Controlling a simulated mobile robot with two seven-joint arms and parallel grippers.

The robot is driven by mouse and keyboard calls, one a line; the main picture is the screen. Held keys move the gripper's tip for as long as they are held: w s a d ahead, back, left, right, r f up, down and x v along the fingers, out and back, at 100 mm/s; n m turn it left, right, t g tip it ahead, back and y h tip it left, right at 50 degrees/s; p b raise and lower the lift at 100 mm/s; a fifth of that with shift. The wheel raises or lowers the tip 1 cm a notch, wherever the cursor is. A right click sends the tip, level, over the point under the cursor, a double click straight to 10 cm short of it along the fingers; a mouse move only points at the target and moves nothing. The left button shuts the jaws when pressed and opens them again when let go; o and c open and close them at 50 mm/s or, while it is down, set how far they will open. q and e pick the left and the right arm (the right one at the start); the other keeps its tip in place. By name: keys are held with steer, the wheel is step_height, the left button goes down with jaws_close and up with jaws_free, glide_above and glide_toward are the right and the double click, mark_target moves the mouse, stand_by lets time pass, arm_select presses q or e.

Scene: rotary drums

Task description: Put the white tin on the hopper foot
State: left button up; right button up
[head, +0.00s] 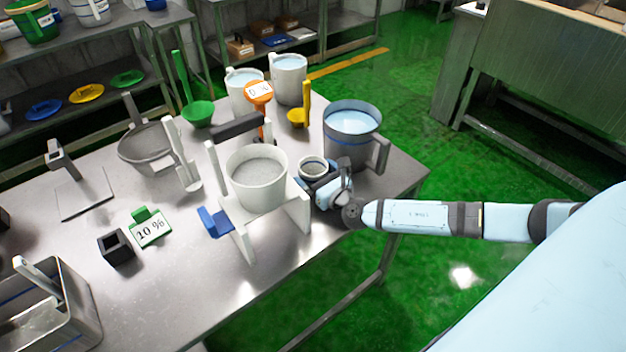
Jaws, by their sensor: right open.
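A small white tin (313,161) with an open top stands on the table, just right of the hopper. The hopper (256,185) is a white bucket with grey contents, held in a white frame with legs (298,210). A blue piece (216,222) sticks out at its lower left. I cannot tell clearly which part is the hopper foot. My right gripper (318,186) is open, low at the tin's near side; the tin's lower part is hidden by it. I cannot tell whether the fingers touch the tin. My left gripper is out of view.
A grey bucket of pale blue liquid (351,128) stands close behind the tin. White jugs (289,80), an orange scoop (260,95) and a yellow scoop (298,116) stand farther back. The front middle table is clear.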

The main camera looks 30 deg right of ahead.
steer(key=shift+w, duration=0.25)
steer(key=c, duration=1.1)
steer(key=shift+r, duration=0.1)
